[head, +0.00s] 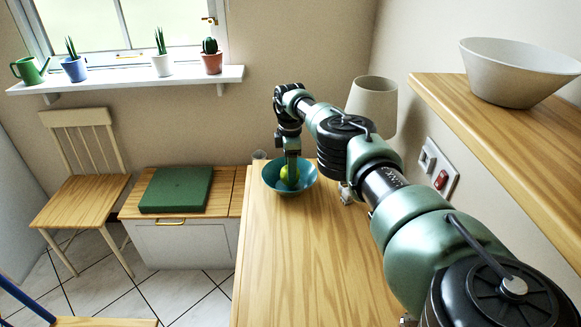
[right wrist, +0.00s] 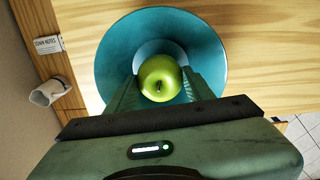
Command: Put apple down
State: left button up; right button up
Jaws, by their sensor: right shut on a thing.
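The green apple (right wrist: 160,79) is between the two fingers of my right gripper (right wrist: 162,90) in the right wrist view, and the fingers are shut on it. In the head view the apple (head: 289,173) shows inside the teal bowl (head: 270,188), with my right gripper (head: 291,172) reaching down over it. The bowl (right wrist: 110,62) stands on the wooden counter and surrounds the apple in the wrist view. I cannot tell whether the apple touches the bowl's bottom. My left gripper is not in view.
The wooden counter (head: 290,260) is clear in front of the bowl. A shelf (head: 500,128) with a white bowl (head: 515,75) juts out at the right.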

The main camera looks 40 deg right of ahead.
jog(key=o, duration=1.4)
jog(key=shift+f, duration=0.15)
jog(key=shift+r, duration=0.4)
notch_tip(320, 180, up, 13)
jog(key=shift+a+f+p, duration=0.1)
jog(key=shift+f+p, duration=0.05)
jog(key=shift+p, duration=0.6)
